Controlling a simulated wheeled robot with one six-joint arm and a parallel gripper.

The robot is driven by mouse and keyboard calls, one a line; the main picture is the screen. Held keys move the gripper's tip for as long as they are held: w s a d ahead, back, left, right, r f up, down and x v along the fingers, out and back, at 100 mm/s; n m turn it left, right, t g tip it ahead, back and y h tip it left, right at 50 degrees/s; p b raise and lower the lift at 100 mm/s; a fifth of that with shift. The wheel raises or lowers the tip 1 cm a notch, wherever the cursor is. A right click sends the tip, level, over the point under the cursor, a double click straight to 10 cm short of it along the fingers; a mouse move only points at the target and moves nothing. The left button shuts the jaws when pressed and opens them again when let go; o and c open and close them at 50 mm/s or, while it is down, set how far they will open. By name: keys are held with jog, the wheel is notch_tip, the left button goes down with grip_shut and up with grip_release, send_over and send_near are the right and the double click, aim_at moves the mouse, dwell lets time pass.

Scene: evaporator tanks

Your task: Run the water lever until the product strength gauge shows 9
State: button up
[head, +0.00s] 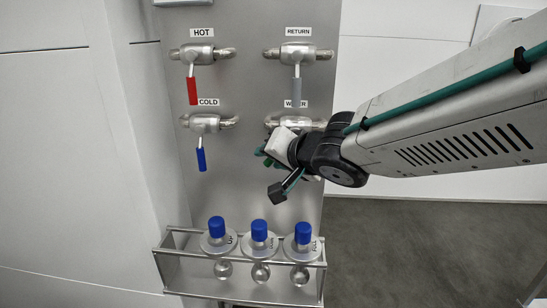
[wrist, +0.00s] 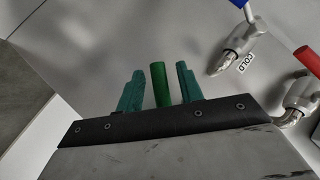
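The water valve (head: 312,123) sits on the steel panel under the partly covered WATER label (head: 296,104) in the head view. My arm hides most of its lever there. In the wrist view the green water lever handle (wrist: 159,84) stands between the two teal fingers of my gripper (wrist: 160,88). A narrow gap shows on each side of the handle, so the fingers are open around it and not clamped. In the head view my gripper (head: 266,158) is in front of the panel, just below the water valve. No product strength gauge shows in either view.
Other valves are the red-handled HOT (head: 193,90), grey-handled RETURN (head: 296,90) and blue-handled COLD (head: 201,159). Below, a metal rack (head: 170,262) holds three blue-capped vessels (head: 259,233). Grey floor (head: 420,250) lies at the lower right.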

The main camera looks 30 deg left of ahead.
jog(key=v, duration=0.7)
jog(key=shift+s+d+r, duration=0.15)
jog(key=shift+s+d, duration=0.05)
jog(key=shift+d, duration=0.15)
dwell(7.0)
